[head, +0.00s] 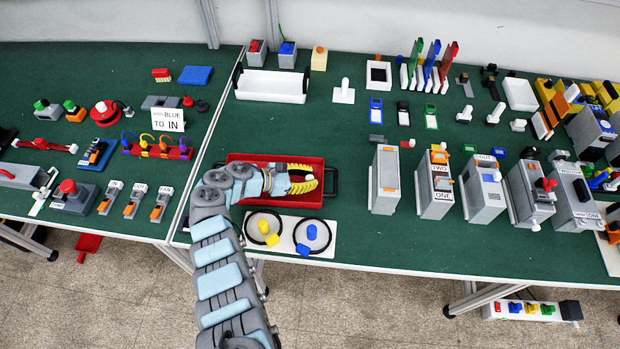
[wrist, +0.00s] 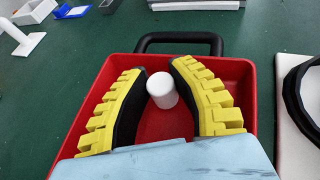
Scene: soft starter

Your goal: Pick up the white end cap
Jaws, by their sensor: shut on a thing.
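The white end cap (wrist: 162,90) is a short white cylinder between the yellow-and-black fingers of my gripper (wrist: 158,75) in the wrist view. My gripper is shut on it near the fingertips. The gripper and cap are over the red tray (wrist: 240,75); I cannot tell whether the cap touches the tray floor.
The tray's black handle (wrist: 180,38) is at its far edge in the wrist view. A white plate with black rings (head: 288,236) lies in front of the tray. Grey boxes (head: 384,180) stand to the right.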

